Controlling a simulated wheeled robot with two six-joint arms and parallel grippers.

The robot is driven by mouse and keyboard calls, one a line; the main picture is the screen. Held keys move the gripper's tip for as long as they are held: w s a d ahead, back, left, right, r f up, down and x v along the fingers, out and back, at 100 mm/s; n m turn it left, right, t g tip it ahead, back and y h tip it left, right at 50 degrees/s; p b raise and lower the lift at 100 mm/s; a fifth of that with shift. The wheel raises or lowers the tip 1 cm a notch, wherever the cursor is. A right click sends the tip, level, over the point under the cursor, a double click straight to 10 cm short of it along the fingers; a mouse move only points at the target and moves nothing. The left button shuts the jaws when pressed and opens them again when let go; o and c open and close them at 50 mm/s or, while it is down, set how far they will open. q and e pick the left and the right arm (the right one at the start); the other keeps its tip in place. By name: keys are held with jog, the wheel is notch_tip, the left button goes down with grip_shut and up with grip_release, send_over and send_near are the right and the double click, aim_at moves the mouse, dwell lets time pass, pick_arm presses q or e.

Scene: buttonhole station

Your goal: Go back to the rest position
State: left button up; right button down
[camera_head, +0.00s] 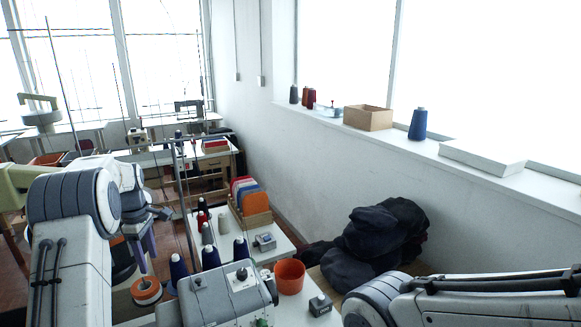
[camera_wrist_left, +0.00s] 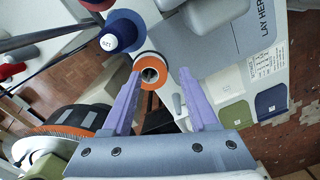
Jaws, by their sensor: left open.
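My left gripper (camera_head: 142,258) is open, with its purple fingers pointing down, at the left of the head view. In the left wrist view its two fingers (camera_wrist_left: 160,78) stand apart with nothing held between them. An orange spool (camera_head: 146,291) sits below the fingertips. It also shows in the left wrist view (camera_wrist_left: 150,70), beyond and between the tips; I cannot tell the exact gap. My right arm enters at the bottom right of the head view, but its gripper is out of the picture.
An orange bin (camera_head: 289,276) and a small grey box (camera_head: 320,304) are further right. Dark cloth (camera_head: 375,240) is heaped by the wall.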

pick_arm(q)
jog(key=d+r+m, duration=0.1)
jog(key=d, duration=0.3)
jog(key=d+r+m, duration=0.1)
jog(key=d+m, duration=0.1)
jog(key=d, duration=0.2)
jog(key=d+r+m, duration=0.1)
jog(key=d+m, duration=0.1)
jog(key=d, duration=0.3)
jog(key=shift+s+r, duration=0.3)
jog(key=shift+s, duration=0.05)
jog(key=s+d+r+m, duration=0.1)
jog(key=s+d+m, duration=0.35)
jog(key=d, duration=0.35)
jog(key=s+d+r+m, duration=0.2)
jog(key=s+d+m, duration=0.25)
jog(key=d, duration=0.45)
jog(key=s+d+f+m, duration=0.1)
jog(key=s+m, duration=0.3)
jog(key=s, duration=0.4)
jog(key=s+d+f+m, duration=0.1)
jog(key=s+d+m, duration=0.3)
jog(key=s, duration=0.4)
jog(key=s+d+m+h, duration=0.1)
jog(key=s+m, duration=0.3)
jog(key=s, duration=0.4)
jog(key=shift+d+f+m, duration=0.4)
jog(key=shift+d, duration=0.4)
